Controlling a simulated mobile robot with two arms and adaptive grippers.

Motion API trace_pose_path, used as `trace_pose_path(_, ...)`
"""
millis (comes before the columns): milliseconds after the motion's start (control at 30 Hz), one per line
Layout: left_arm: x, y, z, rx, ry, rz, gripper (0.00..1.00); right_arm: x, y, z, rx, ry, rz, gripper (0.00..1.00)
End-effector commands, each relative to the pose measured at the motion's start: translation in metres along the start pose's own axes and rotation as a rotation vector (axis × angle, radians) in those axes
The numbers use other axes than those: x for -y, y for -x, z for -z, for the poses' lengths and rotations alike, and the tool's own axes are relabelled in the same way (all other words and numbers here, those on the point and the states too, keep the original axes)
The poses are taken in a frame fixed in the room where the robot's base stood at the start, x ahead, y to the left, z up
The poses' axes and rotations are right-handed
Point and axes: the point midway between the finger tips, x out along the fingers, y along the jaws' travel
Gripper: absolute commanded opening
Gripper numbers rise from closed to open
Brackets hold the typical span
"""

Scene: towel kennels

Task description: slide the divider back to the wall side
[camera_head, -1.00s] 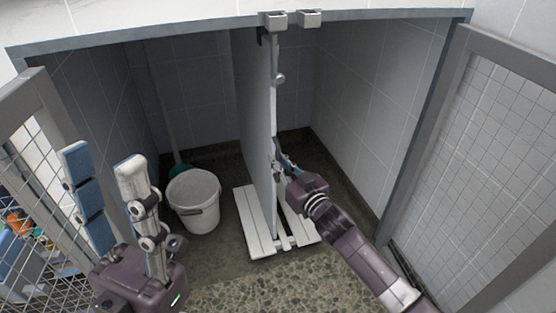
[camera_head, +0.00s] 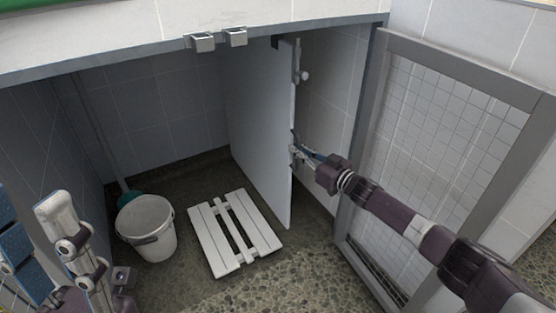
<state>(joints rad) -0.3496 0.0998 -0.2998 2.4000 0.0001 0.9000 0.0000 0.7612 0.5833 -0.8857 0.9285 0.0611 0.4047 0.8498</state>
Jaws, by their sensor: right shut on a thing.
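The divider (camera_head: 262,125) is a tall grey panel standing upright inside the kennel, close to the right side wall (camera_head: 331,95). My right gripper (camera_head: 303,152) is shut on the divider's front edge at about mid height, by a small fitting there; its fingertips are partly hidden. A latch with a round knob (camera_head: 304,76) sits higher on that edge. My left gripper (camera_head: 45,230) is at the lower left, well away from the divider, its two fingers standing apart with nothing between them.
A white slatted board (camera_head: 262,235) lies on the floor left of the divider. A white bucket (camera_head: 146,228) stands farther left, with a green-headed pole (camera_head: 128,197) behind it. An open mesh door (camera_head: 440,140) stands at right. Two metal brackets (camera_head: 203,43) sit on the top front rail.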

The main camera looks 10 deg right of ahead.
Motion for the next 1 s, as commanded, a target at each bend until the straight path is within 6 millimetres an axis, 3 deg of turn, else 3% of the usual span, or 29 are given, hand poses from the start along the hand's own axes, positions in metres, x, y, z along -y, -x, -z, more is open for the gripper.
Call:
trace_pose_path(200, 0.0, 0.009, -0.002, 0.001, 0.0, 0.0, 0.4, -0.022, 0.004, -0.001, -0.001, 0.0, 0.003, 0.0)
trace_pose_path(633, 0.0, 0.009, -0.002, 0.001, 0.001, 0.0, 0.4, -0.029, 0.006, 0.0, 0.002, -0.001, -0.004, 0.0)
trace_pose_path(667, 0.0, 0.009, -0.002, 0.001, 0.001, 0.0, 0.4, -0.029, 0.006, 0.0, 0.002, -0.001, -0.004, 0.1)
trace_pose_path(800, 0.0, 0.009, -0.002, 0.001, 0.001, 0.0, 0.4, -0.029, 0.006, 0.0, 0.002, -0.001, -0.004, 0.26)
trace_pose_path(1000, 0.0, 0.009, -0.002, 0.002, 0.001, 0.0, 0.4, -0.026, 0.005, -0.001, 0.001, -0.001, 0.001, 0.26)
